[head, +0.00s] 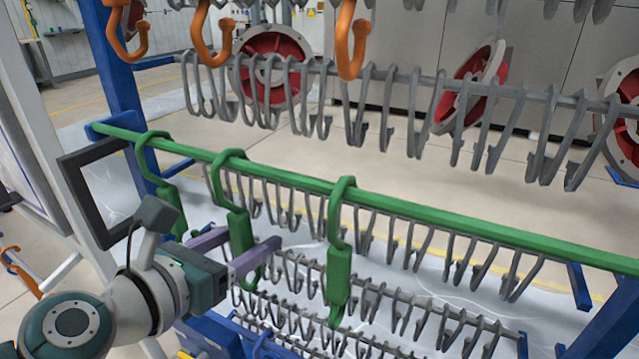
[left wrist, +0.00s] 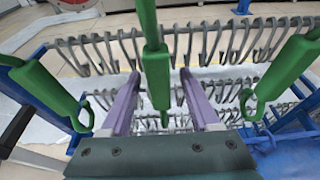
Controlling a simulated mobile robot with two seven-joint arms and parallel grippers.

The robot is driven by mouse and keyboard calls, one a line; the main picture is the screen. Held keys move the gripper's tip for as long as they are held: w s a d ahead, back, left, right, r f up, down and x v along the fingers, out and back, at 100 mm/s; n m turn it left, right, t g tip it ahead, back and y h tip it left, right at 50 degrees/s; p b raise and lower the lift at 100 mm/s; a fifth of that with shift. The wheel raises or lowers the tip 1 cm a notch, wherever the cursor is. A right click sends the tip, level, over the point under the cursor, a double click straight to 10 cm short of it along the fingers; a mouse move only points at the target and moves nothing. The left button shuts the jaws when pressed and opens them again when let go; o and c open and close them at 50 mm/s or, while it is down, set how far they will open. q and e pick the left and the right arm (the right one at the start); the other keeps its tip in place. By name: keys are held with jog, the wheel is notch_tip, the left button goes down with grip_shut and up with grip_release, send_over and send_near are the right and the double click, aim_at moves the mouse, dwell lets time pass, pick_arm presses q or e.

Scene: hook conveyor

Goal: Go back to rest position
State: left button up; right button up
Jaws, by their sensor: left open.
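My left gripper (head: 251,238) is open, its two purple fingers spread on either side of the middle green hook (head: 240,232). In the left wrist view my left gripper (left wrist: 159,76) has this green hook (left wrist: 156,72) between its fingers, with visible gaps on both sides. The hook hangs upright from the green rail (head: 290,180). A second green hook (head: 172,208) hangs to the left and a third green hook (head: 339,265) to the right, both clear of the fingers. My right gripper is not in view.
Rows of grey hooks (head: 375,110) hang above and behind the green rail. Orange hooks (head: 352,50) hang at the top. A blue post (head: 118,75) and a dark frame (head: 88,195) stand close to my left arm. Red round parts (head: 270,70) are farther back.

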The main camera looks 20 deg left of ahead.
pick_arm(q)
jog(key=v, duration=0.7)
jog(key=shift+s+r, duration=0.15)
jog(key=s+d+r+m+g+h+p, duration=0.25)
jog(key=s+d+m+g+p, duration=0.2)
jog(key=m, duration=1.05)
jog(key=s+d+r+m+g+h+p, duration=0.1)
jog(key=s+d+r+m+g+p, duration=0.35)
jog(key=m, duration=1.05)
jog(key=s+a+r+m+g+y+p, duration=0.2)
jog(key=s+a+r+m+y+p, duration=0.15)
jog(key=s+m, duration=0.35)
notch_tip(320, 180, up, 36)
jog(key=w+p, duration=0.1)
jog(key=p, duration=3.4)
jog(key=shift+w+d+f+m, duration=0.15)
jog(key=shift+w+d+m, duration=0.1)
jog(key=shift+d+m, duration=0.05)
